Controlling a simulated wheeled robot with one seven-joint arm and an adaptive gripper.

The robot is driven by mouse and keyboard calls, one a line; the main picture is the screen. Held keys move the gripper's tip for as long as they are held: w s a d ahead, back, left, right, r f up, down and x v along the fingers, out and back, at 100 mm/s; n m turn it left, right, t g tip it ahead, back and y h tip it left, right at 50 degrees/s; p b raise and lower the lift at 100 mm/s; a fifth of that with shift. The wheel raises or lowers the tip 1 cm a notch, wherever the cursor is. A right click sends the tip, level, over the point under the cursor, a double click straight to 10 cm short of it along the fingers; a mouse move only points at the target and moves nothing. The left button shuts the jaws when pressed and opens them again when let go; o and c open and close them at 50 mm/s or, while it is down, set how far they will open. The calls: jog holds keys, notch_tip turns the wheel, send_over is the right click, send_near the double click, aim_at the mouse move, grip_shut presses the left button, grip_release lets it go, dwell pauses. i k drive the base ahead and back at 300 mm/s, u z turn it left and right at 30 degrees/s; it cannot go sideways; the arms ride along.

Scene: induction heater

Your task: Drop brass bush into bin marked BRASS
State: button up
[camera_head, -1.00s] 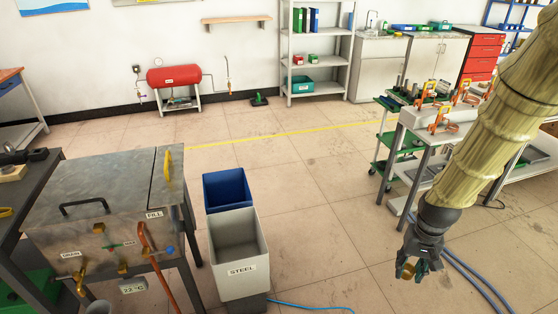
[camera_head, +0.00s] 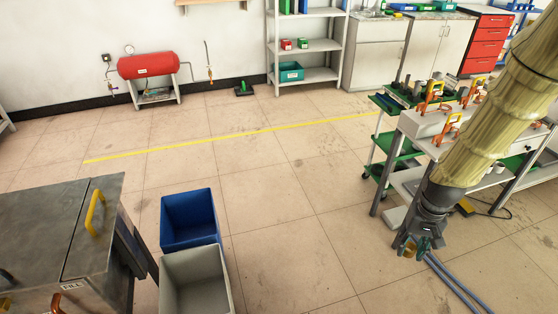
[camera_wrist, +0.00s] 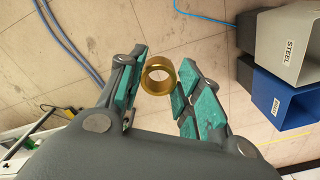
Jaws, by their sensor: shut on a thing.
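My gripper (camera_head: 411,247) hangs at the right in the head view, above the floor. It is shut on the brass bush (camera_wrist: 158,76), a short gold ring held between the teal finger pads with its hole facing the wrist camera. The bush (camera_head: 408,251) is small and partly covered by the fingers in the head view. The blue bin (camera_head: 189,208) stands open on the floor, left of and apart from my gripper. In the wrist view the blue bin (camera_wrist: 262,96) carries a small label that seems to read BRASS.
A grey bin (camera_head: 186,271) stands against the blue bin's near side; its label (camera_wrist: 290,50) reads STEEL. A metal tank (camera_head: 55,225) is left of the bins. A bench with orange clamps (camera_head: 450,135) stands beside my arm. Blue hoses (camera_head: 450,280) lie under my gripper. Floor between is clear.

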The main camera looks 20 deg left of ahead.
aim_at(200, 230)
jog(key=i, duration=1.75)
jog(key=u, duration=2.9)
